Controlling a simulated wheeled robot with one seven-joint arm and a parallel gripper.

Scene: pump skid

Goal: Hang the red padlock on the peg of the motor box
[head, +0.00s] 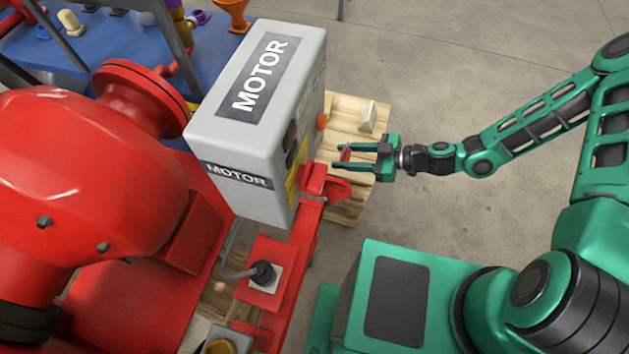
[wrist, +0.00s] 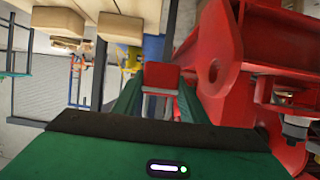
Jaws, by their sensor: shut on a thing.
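The grey motor box (head: 215,118) stands left of my gripper in the head view, with MOTOR labels on its top and front. A small orange-red knob (head: 321,121) shows at its right side; I cannot make out a separate peg. My gripper (head: 342,157) is to the right of the box, apart from it, with its fingers pointing left. It is shut on the small red padlock (head: 346,153). In the wrist view the padlock (wrist: 162,76) sits between the green fingers, with a pale part just below its red body. The fingers partly hide it.
A red bracket with a round lug (head: 337,189) is close below my gripper; its holed plate fills the right of the wrist view (wrist: 217,70). A wooden pallet (head: 345,105) carries a pale wedge (head: 368,117). The red pump (head: 80,180) is at left. Open floor lies right.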

